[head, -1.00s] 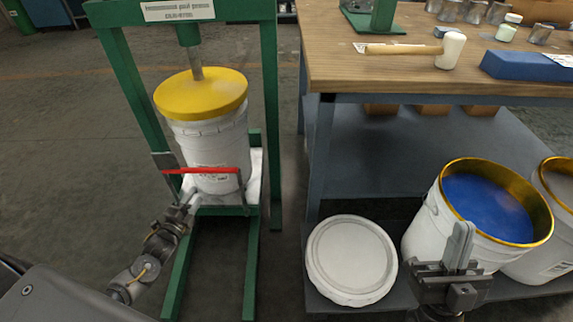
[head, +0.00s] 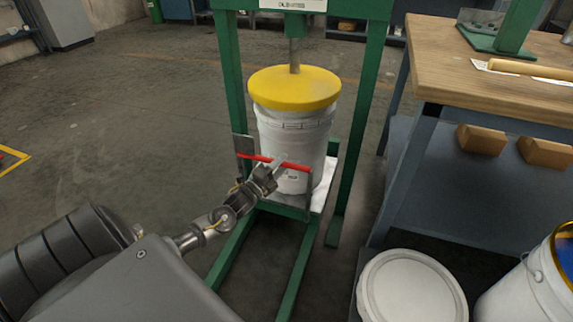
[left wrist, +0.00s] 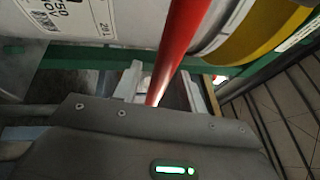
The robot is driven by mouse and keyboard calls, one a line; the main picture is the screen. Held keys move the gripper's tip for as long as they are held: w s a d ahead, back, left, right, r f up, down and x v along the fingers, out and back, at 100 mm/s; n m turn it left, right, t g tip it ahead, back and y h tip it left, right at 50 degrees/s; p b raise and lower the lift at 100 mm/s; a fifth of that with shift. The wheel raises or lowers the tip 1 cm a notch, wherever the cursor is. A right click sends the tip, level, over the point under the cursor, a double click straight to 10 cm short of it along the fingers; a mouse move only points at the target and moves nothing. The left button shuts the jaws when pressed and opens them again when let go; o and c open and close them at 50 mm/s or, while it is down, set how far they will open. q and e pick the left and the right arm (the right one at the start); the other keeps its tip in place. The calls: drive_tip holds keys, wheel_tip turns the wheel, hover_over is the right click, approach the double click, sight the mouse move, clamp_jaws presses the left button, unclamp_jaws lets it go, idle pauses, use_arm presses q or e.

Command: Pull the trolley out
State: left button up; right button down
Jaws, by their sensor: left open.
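The trolley shows in the head view as a low base with a red handle bar (head: 296,166) across its front, held between two grey uprights. It stands inside a green press frame (head: 232,75) and carries a white bucket (head: 293,135) under a yellow disc (head: 294,88). My left gripper (head: 277,164) is at the middle of the handle bar, in front of the bucket. In the left wrist view the red bar (left wrist: 179,45) runs between the two open fingers of the gripper (left wrist: 163,92). I cannot tell whether they touch it. My right gripper is out of view.
A workbench (head: 430,85) with a lower shelf stands right of the frame. A white lid (head: 411,290) and a bucket with blue contents (head: 520,292) are at lower right. Green floor legs (head: 235,250) extend toward me. The floor left of the frame is clear.

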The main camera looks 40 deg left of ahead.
use_arm(q)
drive_tip(key=shift+w+d+r, duration=0.1)
drive_tip(key=shift+w+r, duration=0.05)
drive_tip(key=shift+w, duration=0.55)
drive_tip(key=shift+w+r, duration=0.1)
drive_tip(key=shift+w, duration=0.55)
drive_tip(key=shift+c, duration=0.2)
clamp_jaws()
